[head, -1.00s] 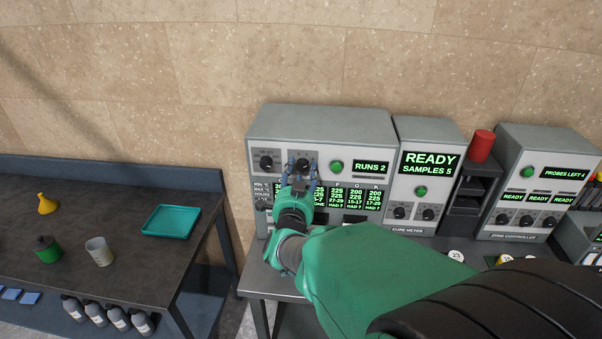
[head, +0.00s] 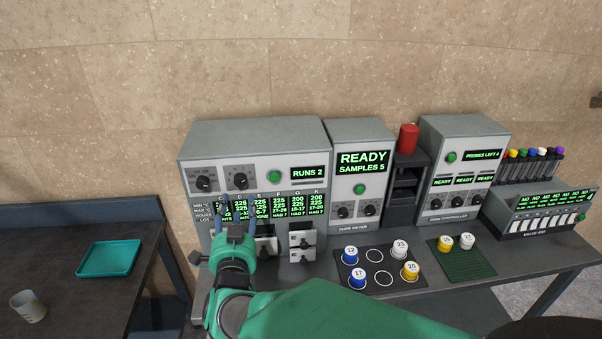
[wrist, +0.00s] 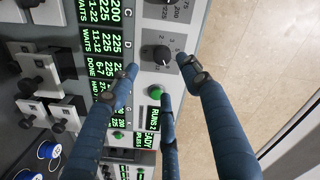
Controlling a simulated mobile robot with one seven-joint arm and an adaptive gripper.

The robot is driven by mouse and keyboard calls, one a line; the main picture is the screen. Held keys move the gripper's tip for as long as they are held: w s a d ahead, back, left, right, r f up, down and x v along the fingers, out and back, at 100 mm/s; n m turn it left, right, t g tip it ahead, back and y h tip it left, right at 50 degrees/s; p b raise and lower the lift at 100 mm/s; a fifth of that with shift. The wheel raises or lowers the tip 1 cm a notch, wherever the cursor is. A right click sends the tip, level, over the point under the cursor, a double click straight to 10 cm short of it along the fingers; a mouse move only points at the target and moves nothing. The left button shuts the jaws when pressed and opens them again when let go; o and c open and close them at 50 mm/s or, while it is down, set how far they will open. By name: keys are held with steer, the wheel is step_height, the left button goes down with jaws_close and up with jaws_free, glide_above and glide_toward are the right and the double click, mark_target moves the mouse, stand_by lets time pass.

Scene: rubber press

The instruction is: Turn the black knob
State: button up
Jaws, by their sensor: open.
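Two black knobs sit on the grey press panel, a left knob (head: 203,183) and a right knob (head: 241,181), beside a green button. My gripper (head: 236,213) is open and empty, in front of the green-lettered display (head: 292,206) and below the right knob in the head view. In the wrist view, a black knob (wrist: 162,54) beside the green button shows between the spread blue fingertips of my gripper (wrist: 159,76). The fingers appear apart from it. Which knob the task means cannot be told.
The cure meter (head: 360,140) and zone controller (head: 462,140) stand to the right, with more black knobs. A black tray (head: 366,256) with capped spools and a green mat (head: 467,262) lie on the bench. A dark table with a teal tray (head: 108,258) stands left.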

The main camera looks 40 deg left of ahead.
steer(key=shift+v, duration=1.25)
steer(key=shift+c, duration=0.5)
steer(key=c, duration=0.8)
steer(key=shift+w+d, duration=0.15)
jaws_close()
steer(key=w+d+m, duration=0.4)
steer(key=d+m, duration=0.5)
steer(key=m, duration=0.1)
steer(key=shift+w+f, duration=0.25)
steer(key=shift+w, duration=0.15)
steer(key=shift+a, duration=0.1)
